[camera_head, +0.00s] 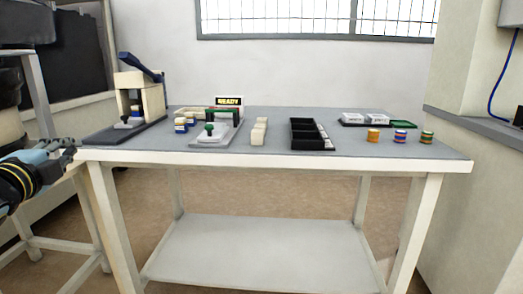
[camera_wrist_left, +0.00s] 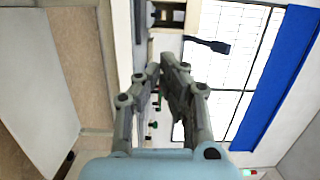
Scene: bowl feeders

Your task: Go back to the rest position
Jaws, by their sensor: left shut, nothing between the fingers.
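My left gripper (camera_head: 66,147) is at the left edge of the head view, beside the left front corner of the table (camera_head: 300,163). Its fingers are shut and hold nothing. In the left wrist view my left gripper (camera_wrist_left: 160,68) shows with its fingers drawn together, and the table with its goods lies sideways beyond it. My right gripper is in neither view.
On the table stand a lever press (camera_head: 140,92), a fixture with a green knob (camera_head: 212,132), a black compartment tray (camera_head: 305,135), several striped stacks (camera_head: 400,136) and white boxes (camera_head: 362,118). The front strip of the tabletop is clear.

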